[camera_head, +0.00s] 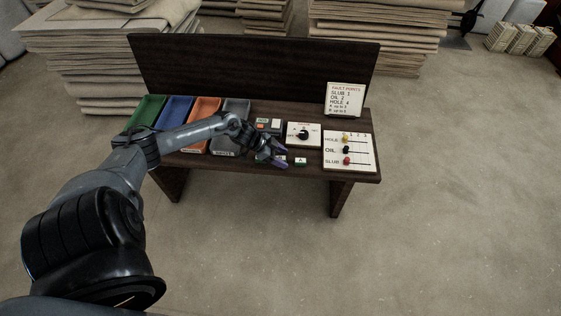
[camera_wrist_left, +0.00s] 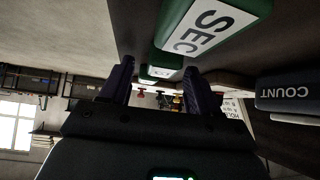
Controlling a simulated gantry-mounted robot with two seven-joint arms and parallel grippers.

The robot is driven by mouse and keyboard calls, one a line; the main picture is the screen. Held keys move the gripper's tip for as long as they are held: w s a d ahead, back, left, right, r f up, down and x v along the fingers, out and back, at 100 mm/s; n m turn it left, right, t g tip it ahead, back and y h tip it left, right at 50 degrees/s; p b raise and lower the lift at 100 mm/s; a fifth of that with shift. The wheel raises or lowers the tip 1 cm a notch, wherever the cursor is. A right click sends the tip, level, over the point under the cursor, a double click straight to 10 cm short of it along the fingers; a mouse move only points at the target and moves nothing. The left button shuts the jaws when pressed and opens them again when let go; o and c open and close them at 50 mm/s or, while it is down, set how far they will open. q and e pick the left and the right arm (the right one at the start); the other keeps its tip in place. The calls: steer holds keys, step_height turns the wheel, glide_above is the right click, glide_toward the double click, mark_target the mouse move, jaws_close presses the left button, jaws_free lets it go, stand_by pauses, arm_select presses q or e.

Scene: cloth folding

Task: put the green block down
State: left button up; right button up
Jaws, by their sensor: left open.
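My left gripper (camera_head: 279,156) is open over the front edge of the bench, with its dark purple fingers pointing right. A green block (camera_wrist_left: 205,25) with a white label reading SEC shows large in the left wrist view, outside the fingers; it appears to rest on the bench. A second green-sided block with a white label (camera_wrist_left: 162,73) shows farther off, framed between the fingertips; I cannot tell its exact distance from them. In the head view, a small block marked A (camera_head: 300,161) lies just right of the fingers. My right gripper is not in view.
Green (camera_head: 147,112), blue (camera_head: 175,112), orange (camera_head: 203,110) and grey (camera_head: 236,110) trays stand on the bench's left. A dial panel (camera_head: 304,133) and a slider board (camera_head: 348,151) stand right. The COUNT device (camera_wrist_left: 290,92) is close to the gripper.

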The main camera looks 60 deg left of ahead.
arm_select(q)
steer(key=shift+c, duration=0.2)
jaws_close()
